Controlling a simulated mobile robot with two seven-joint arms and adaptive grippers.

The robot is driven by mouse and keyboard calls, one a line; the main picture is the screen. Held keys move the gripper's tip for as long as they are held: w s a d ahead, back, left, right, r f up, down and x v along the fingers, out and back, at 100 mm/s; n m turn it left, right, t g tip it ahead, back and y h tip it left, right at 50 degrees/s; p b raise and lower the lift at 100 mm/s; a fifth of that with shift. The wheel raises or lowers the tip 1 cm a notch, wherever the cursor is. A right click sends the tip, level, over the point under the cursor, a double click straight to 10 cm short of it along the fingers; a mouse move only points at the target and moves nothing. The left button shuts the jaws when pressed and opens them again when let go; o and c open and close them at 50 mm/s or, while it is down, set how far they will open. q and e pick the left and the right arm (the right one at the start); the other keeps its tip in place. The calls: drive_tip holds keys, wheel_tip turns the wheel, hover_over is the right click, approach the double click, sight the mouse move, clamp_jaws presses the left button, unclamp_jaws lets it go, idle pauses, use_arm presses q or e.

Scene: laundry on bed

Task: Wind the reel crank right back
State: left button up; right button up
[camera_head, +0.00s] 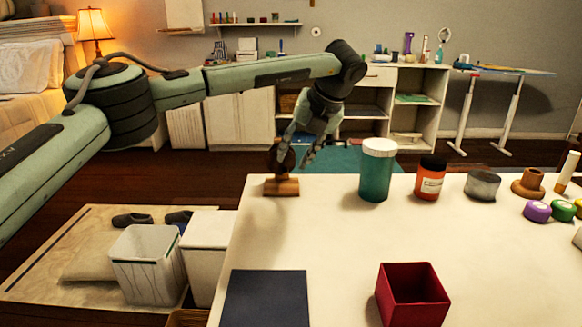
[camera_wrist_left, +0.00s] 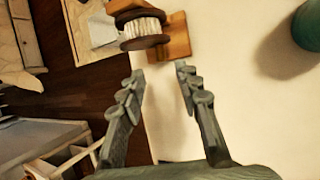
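The reel (camera_head: 282,175) stands on a wooden base at the far left corner of the white table, partly behind my left gripper in the head view. In the left wrist view the reel (camera_wrist_left: 141,27) shows dark round flanges, white wound cord and a wooden base (camera_wrist_left: 178,38). I cannot make out its crank clearly. My left gripper (camera_head: 296,160) is at the reel in the head view. In the left wrist view my left gripper (camera_wrist_left: 158,72) has its fingers spread, with nothing between them, and the reel lies just beyond the tips. My right gripper is not in view.
On the white table (camera_head: 330,235), a teal jar (camera_head: 377,172), an orange jar (camera_head: 430,180) and a grey jar (camera_head: 482,186) stand right of the reel. A red box (camera_head: 410,297) and a dark mat (camera_head: 266,299) lie nearer. The table's middle is clear.

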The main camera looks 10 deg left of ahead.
sight(286, 174)
use_arm(q)
drive_tip(key=shift+x, duration=2.35)
drive_tip(key=shift+d, duration=0.1)
drive_tip(key=shift+c, duration=0.2)
clamp_jaws()
